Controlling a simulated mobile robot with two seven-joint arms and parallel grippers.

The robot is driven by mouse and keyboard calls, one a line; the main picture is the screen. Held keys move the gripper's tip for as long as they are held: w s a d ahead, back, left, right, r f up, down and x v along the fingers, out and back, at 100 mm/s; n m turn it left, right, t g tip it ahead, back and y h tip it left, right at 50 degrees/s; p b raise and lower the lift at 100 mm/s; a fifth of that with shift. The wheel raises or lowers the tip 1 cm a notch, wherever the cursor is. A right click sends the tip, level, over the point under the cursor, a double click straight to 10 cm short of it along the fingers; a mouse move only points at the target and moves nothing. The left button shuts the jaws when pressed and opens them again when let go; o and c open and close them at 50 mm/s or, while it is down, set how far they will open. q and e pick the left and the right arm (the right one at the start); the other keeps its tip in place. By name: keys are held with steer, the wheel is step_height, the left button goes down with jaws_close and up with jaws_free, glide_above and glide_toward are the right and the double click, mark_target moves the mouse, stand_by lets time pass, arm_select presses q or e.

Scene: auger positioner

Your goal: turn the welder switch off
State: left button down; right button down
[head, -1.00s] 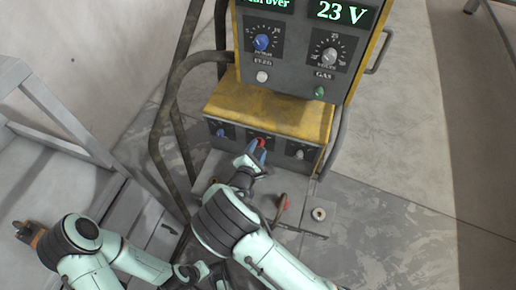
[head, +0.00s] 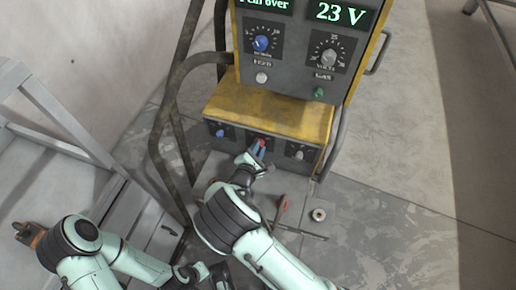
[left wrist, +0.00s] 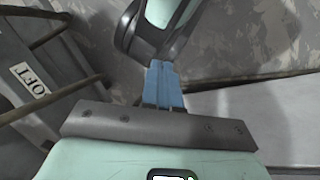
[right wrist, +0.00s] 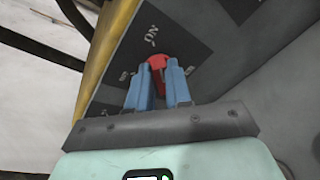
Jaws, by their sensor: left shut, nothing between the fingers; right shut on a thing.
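The welder (head: 270,108) is a yellow and grey machine with lit displays on its upper panel. Its red switch (right wrist: 158,62) sits on the dark lower front panel, near an "ON" label in the right wrist view. My right gripper (head: 258,150) is at this panel, its blue fingers shut on the red switch. The switch shows between and beyond the fingertips (right wrist: 160,75), partly hidden by them. My left gripper (left wrist: 163,70) is shut and empty, low and away from the welder.
A blue knob (head: 220,133) and a grey knob (head: 299,155) flank the switch. A dark tube frame (head: 158,150) stands left of the welder. A grey step structure (head: 60,120) is at the left. Floor to the right is clear.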

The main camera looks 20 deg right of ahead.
arm_select(q)
steer(key=shift+g+h, duration=0.3)
steer(key=shift+g, duration=0.3)
steer(key=s+r, duration=0.1)
steer(key=s+d+p, duration=0.1)
steer(key=s+r+p, duration=0.1)
steer(key=shift+s+d+r, duration=0.1)
steer(key=shift+d+r, duration=0.15)
steer(key=shift+r, duration=0.1)
arm_select(e)
steer(key=n+h, duration=0.1)
steer(key=n, duration=0.3)
steer(key=a+n+h, duration=0.1)
steer(key=n+h, duration=0.1)
steer(key=n, duration=0.3)
steer(key=w+n+h, duration=0.1)
steer(key=n+h, duration=0.1)
steer(key=n, duration=0.3)
steer(key=shift+a+f+g, duration=0.35)
steer(key=shift+g, duration=0.05)
steer(key=shift+n+h, duration=0.3)
steer(key=c, duration=1.1)
jaws_free()
steer(key=shift+o, duration=0.2)
